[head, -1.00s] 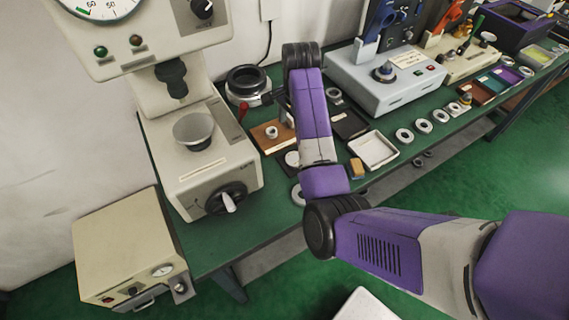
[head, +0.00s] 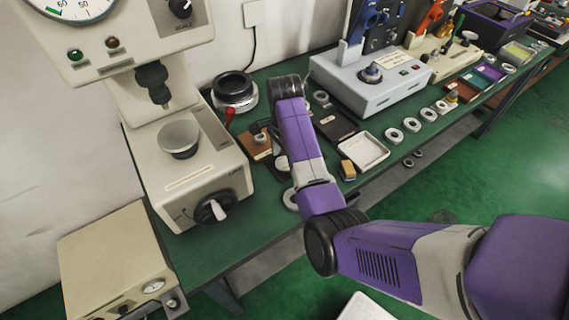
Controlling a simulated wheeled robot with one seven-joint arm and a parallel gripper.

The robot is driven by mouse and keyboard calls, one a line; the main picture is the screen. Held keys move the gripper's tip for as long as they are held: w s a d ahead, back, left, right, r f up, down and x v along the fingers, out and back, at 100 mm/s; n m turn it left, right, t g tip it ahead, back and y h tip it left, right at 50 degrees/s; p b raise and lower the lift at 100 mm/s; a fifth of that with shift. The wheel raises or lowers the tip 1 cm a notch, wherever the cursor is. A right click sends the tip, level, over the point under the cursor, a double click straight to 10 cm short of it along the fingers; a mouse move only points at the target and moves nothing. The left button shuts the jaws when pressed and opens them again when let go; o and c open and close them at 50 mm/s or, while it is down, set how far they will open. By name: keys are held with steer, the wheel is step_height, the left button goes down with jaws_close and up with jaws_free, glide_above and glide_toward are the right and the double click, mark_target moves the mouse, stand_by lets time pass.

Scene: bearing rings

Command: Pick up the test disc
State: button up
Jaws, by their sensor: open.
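A small silver round piece (head: 258,139), which looks like the test disc, sits on a brown wooden board (head: 250,152) beside the hardness tester, in the head view. My purple arm reaches over the bench just right of it. My gripper (head: 265,126) is mostly hidden behind my arm. Only a dark part of it shows, close to the silver piece, and it is open. I cannot tell whether its fingers are around the piece or above it.
The hardness tester (head: 205,160) stands left of the board, with a black ring (head: 234,86) behind it. A white tray (head: 364,152), an orange-brown block (head: 347,171) and several bearing rings (head: 411,125) lie to the right. A blue-grey fixture (head: 365,85) stands behind.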

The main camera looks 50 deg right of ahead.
steer(key=shift+f, duration=0.2)
jaws_close()
steer(key=shift+r, duration=0.15)
steer(key=shift+r, duration=0.55)
step_height(320, 180, up, 14)
steer(key=p, duration=0.9)
step_height(320, 180, up, 5)
glide_above(284, 163)
steer(key=shift+f, duration=0.15)
